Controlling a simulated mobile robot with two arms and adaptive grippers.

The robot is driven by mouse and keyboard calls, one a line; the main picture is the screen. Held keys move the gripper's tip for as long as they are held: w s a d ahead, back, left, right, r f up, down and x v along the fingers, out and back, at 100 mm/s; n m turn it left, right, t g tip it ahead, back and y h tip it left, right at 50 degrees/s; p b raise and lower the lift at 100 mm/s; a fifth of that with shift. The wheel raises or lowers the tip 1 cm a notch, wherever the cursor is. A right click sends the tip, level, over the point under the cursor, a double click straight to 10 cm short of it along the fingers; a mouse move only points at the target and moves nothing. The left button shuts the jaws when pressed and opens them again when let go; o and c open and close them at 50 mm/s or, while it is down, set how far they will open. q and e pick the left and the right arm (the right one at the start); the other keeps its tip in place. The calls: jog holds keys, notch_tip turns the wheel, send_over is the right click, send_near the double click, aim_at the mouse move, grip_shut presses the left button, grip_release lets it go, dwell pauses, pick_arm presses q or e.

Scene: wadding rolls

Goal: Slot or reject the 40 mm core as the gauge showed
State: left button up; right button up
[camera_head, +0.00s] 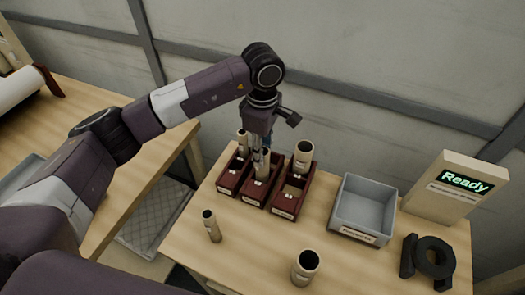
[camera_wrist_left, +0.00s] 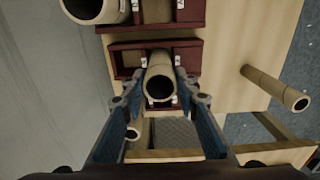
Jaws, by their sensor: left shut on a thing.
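My left gripper (camera_head: 258,156) points down over the middle compartment of a row of dark red boxes. It is shut on a beige core (camera_head: 262,170), which stands upright at the middle red box (camera_head: 255,194). In the left wrist view the core (camera_wrist_left: 159,82) sits between the blue-padded fingers (camera_wrist_left: 165,106). I cannot tell whether its lower end rests on the box floor. A thinner core (camera_head: 242,138) stands in the left red box (camera_head: 228,186), and a wider core (camera_head: 303,156) stands in the right red box (camera_head: 284,210). My right gripper is out of view.
A grey reject bin (camera_head: 366,204) stands empty right of the red boxes. A display (camera_head: 462,183) reads "Ready" beside a dark ring-shaped gauge (camera_head: 434,258). A thin core (camera_head: 211,226) and a wide core (camera_head: 305,267) stand loose on the front of the table (camera_head: 255,250).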

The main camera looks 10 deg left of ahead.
pick_arm(q)
jog(key=o, duration=0.9)
jog(key=shift+r, duration=0.15)
notch_tip(320, 180, up, 12)
